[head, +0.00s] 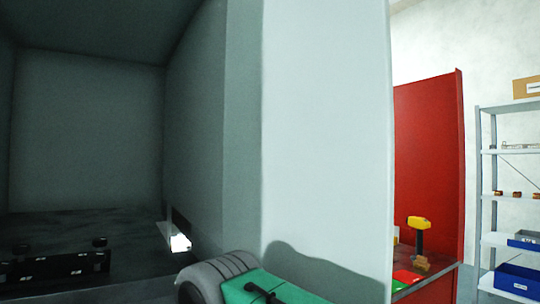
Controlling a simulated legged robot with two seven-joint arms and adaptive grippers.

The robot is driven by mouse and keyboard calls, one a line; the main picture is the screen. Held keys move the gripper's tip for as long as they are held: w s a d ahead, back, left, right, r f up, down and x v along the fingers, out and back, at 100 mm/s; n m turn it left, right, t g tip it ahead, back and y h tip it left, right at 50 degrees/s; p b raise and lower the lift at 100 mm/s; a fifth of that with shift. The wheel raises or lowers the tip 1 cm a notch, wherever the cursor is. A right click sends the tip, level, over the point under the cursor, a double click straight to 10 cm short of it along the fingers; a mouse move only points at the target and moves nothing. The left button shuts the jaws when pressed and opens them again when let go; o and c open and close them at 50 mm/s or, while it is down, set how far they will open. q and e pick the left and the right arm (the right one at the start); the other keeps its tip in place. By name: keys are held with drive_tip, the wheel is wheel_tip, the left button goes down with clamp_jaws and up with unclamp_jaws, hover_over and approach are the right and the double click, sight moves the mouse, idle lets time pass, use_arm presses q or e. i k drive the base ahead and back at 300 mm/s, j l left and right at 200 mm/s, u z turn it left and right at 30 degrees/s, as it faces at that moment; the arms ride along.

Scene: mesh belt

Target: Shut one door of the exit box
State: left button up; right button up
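The exit box (88,130) fills the left of the head view. Its inside is dark grey-green, with the back wall, ceiling and floor showing. A tall, pale grey panel (325,130) stands upright at the right of the opening; it looks like a door standing open, though its hinge is out of view. A second door cannot be made out. A grey ridged and green part is in front of the panel's lower edge, casting a shadow on it; it looks like part of my arm. No gripper fingers show.
A dark bar with black knobs (55,268) lies low inside the box. A bright gap (180,242) shows at the inner wall's foot. Beyond the panel are a red board (428,150), a yellow-headed tool (419,235) on a bench, and metal shelving (486,200) with blue bins.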

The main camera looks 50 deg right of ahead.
sight(308, 182)
drive_tip(key=k+l+u, duration=1.05)
drive_tip(key=k, duration=0.25)
drive_tip(key=k+l+u, duration=0.1)
drive_tip(key=k+l, duration=0.15)
drive_tip(key=i+l+z, duration=0.35)
drive_tip(key=l, duration=0.3)
drive_tip(key=i+l+z, duration=0.3)
drive_tip(key=i+l, duration=0.2)
drive_tip(key=i, duration=0.1)
